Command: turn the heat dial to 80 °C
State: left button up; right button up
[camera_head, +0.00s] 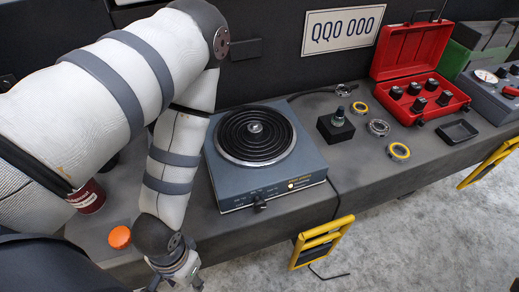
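The heat dial is a small black knob (260,203) on the front face of a grey hotplate (310,162). The hotplate has a round black coiled burner (240,145) on top. The dial's marks are too small to read. My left arm comes in from the left and bends down beside the hotplate. My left gripper (183,280) is low at the bottom edge of the picture, left of and nearer than the dial, and apart from it. Its fingers are partly cut off, so whether it is open or shut does not show. My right gripper is not in view.
A red can (88,197) and an orange round lid (120,237) stand left on the grey bench. Rings (398,151), a black block (335,128) and an open red case (412,60) lie right. Yellow handles (321,241) jut from the bench front. A cable runs behind the hotplate.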

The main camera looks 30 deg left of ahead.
aim_at(260, 204)
jog(key=l+u, duration=0.3)
jog(key=u, duration=0.2)
jog(key=l+u, duration=0.35)
jog(key=u, duration=0.15)
jog(key=l+u, duration=0.45)
jog(key=k+j, duration=0.05)
jog(key=j, duration=0.05)
